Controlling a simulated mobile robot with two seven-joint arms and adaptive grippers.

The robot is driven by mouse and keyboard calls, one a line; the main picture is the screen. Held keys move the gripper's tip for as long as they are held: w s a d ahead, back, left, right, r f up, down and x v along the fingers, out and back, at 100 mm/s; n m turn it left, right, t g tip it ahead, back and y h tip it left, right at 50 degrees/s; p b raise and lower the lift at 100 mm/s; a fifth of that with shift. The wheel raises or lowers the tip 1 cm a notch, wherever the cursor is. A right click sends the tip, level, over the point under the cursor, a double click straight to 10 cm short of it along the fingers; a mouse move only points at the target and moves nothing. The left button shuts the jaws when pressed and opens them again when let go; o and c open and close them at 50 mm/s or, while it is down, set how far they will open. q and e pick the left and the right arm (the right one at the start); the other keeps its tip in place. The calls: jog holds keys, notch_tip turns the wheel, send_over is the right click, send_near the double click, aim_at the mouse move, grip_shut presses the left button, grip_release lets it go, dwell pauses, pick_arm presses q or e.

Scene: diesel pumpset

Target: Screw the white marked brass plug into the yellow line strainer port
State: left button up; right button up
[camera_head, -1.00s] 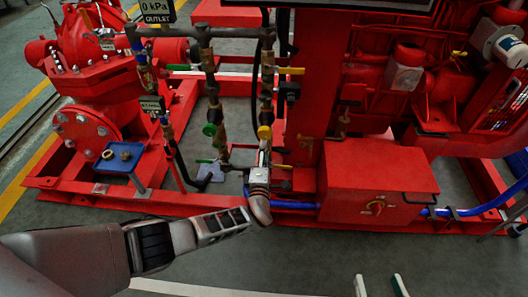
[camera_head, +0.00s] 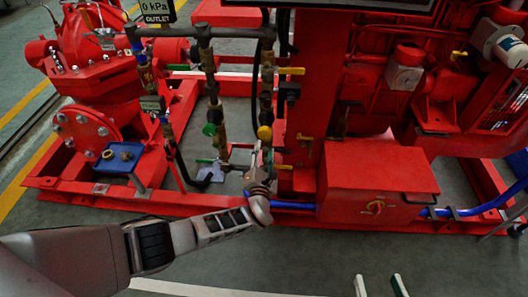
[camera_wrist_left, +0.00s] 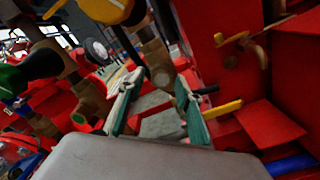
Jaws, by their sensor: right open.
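The yellow line strainer (camera_head: 264,133) hangs low on the right pipe; its yellow part (camera_wrist_left: 100,10) and brass body (camera_wrist_left: 152,52) show at the top of the left wrist view. Its round lower end (camera_wrist_left: 162,77) looks dull grey; I cannot tell whether the white marked plug sits in it. My left gripper (camera_head: 257,162) is just below it. In the left wrist view its two green-padded fingers (camera_wrist_left: 158,88) are apart, with the strainer end near and between their tips and no held part visible. My right gripper (camera_head: 380,284) is open and empty at the bottom edge.
A blue tray (camera_head: 136,180) at the left carries a small brass part (camera_head: 126,155). The green-marked strainer (camera_head: 210,130) stands left of my left gripper. A red box (camera_head: 380,180) is close on the right. The grey floor in front is clear.

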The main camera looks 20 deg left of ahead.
pick_arm(q)
jog(key=shift+n, duration=0.9)
jog(key=shift+d+r, duration=0.15)
jog(key=shift+d, duration=0.1)
grip_shut()
jog(key=shift+w, duration=0.1)
